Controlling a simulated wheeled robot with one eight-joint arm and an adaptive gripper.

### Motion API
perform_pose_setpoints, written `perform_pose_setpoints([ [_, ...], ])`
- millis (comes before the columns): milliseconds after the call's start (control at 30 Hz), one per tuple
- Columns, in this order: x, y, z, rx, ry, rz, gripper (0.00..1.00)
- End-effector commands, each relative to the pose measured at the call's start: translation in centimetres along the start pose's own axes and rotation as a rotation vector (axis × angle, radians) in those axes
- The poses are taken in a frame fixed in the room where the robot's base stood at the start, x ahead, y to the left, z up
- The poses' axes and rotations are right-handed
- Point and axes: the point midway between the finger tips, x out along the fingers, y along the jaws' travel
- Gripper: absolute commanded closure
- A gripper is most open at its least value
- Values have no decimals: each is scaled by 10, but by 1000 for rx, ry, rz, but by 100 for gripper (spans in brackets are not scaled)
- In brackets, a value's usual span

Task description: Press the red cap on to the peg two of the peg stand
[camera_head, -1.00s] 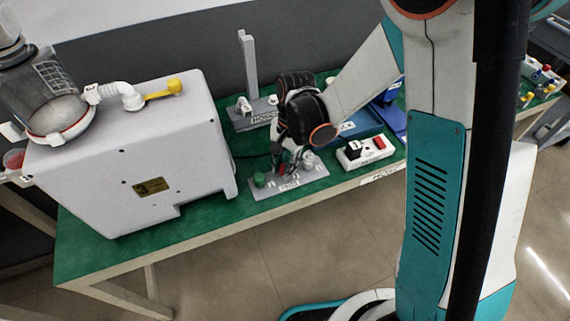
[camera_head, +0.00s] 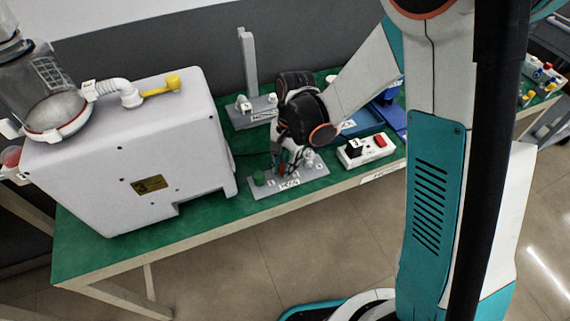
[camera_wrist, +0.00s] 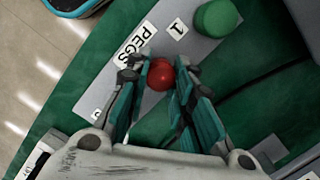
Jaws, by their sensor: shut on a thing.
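The grey peg stand (camera_head: 314,172) lies on the green table near its front edge; its bare surface and PEGS label also show in the wrist view (camera_wrist: 118,80). A green cap (camera_wrist: 216,17) sits at the stand's end beside the label 1; it also shows in the head view (camera_head: 259,178). My gripper (camera_wrist: 167,70) points down over the middle of the stand, shut on the round red cap (camera_wrist: 160,74), with a finger on each side. The peg under the red cap is hidden, so I cannot tell whether the cap touches it.
A large grey pump housing (camera_head: 130,150) stands left of the stand. A white switch box (camera_head: 365,150) with a red button is to the right. Behind are a grey stand with an upright post (camera_head: 249,65) and a blue tray (camera_head: 365,124).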

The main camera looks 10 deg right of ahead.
Motion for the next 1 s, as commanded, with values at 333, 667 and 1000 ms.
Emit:
perform_pose_setpoints([
  [333,0,0,0,0,0,0,55],
  [667,-9,0,0,0,0,0,55],
  [1000,-70,0,0,1,0,0,55],
])
